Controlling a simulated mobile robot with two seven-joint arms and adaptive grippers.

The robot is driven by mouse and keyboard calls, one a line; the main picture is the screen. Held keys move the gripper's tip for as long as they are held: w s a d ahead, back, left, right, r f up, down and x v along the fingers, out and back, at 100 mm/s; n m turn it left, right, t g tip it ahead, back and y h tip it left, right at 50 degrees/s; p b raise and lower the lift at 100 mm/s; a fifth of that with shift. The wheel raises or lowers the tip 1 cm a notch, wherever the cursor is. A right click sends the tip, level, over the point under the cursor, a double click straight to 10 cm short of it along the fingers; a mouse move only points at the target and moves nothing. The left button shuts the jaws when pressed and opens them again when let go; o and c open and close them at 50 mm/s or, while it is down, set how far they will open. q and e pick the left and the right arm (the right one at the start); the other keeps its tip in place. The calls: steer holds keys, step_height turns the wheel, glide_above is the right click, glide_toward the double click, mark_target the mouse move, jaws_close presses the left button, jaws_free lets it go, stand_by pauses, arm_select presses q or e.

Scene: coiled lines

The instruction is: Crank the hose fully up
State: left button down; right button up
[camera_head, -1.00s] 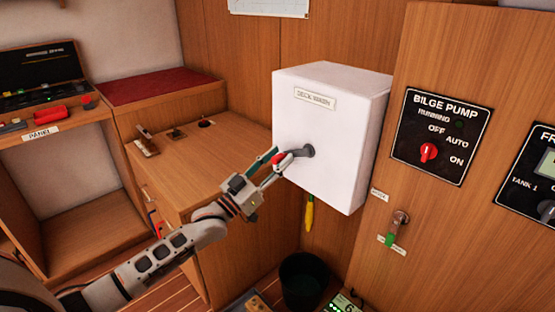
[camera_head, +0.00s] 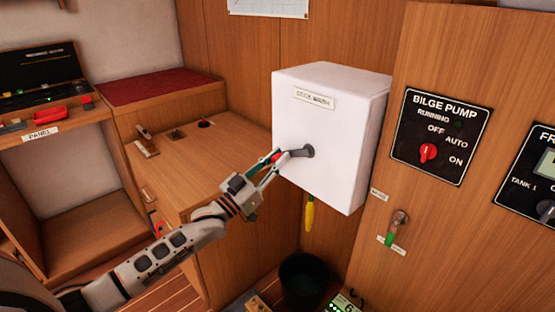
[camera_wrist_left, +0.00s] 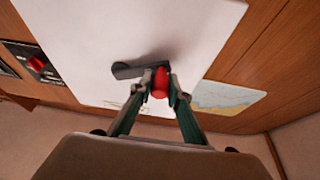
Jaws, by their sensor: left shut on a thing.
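The white box labelled "DECK WASH" (camera_head: 325,135) is fixed to the wood wall. A grey crank arm (camera_head: 302,152) sticks out of its front face and points left; it also shows in the left wrist view (camera_wrist_left: 130,70). My left gripper (camera_head: 277,160) is shut on the red crank knob (camera_wrist_left: 160,82) at the arm's outer end. A yellow hose end (camera_head: 309,213) hangs below the box. How much hose is inside the box is hidden. My right gripper is not in view.
A wooden counter (camera_head: 195,165) stands left of the box. A dark bucket (camera_head: 304,282) is on the floor below it. The bilge pump panel (camera_head: 441,137) and a key with a green tag (camera_head: 395,228) are on the wood panel to the right.

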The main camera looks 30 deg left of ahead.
arm_select(q)
steer(key=shift+a+r, duration=0.15)
steer(key=shift+a, duration=0.05)
